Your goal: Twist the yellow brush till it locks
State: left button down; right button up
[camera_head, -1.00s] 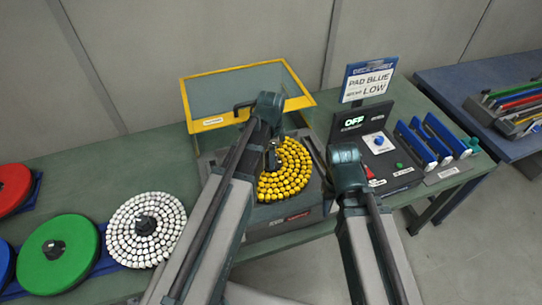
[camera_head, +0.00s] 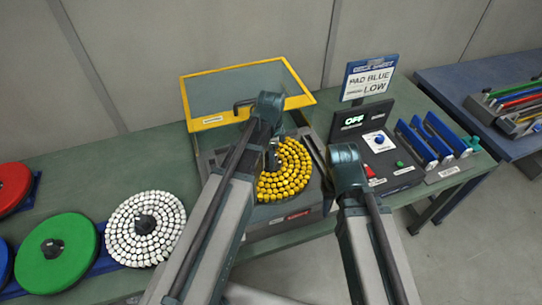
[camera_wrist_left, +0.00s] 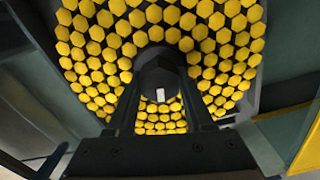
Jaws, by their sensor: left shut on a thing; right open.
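The yellow brush (camera_head: 292,172) is a round disc of yellow tufts with a dark centre hub. It sits in the grey machine (camera_head: 285,215) under the raised yellow-framed cover (camera_head: 205,122). My left gripper (camera_head: 272,160) is over the brush's centre. In the left wrist view, the fingers of my left gripper (camera_wrist_left: 160,100) are shut on the dark hub (camera_wrist_left: 158,62), with the yellow tufts (camera_wrist_left: 95,40) all around. My left arm hides the left part of the brush. My right gripper (camera_head: 346,158) is right of the machine, and its fingers are hidden from the head view.
The control box (camera_head: 395,178) with a lit OFF display, a blue knob and red and green buttons stands right of the machine. A sign (camera_head: 368,78) reads PAD BLUE, LOW. A white brush (camera_head: 145,228) and green (camera_head: 58,252) and red (camera_head: 12,186) pads lie at left.

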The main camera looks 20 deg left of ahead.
pick_arm(q)
jog(key=m, duration=1.1)
jog(key=shift+m, duration=0.4)
jog(key=shift+c, duration=1)
grip_release()
notch_tip(320, 180, up, 14)
jog(key=p, duration=1.3)
jog(key=shift+p, duration=0.35)
jog(key=shift+f, duration=0.2)
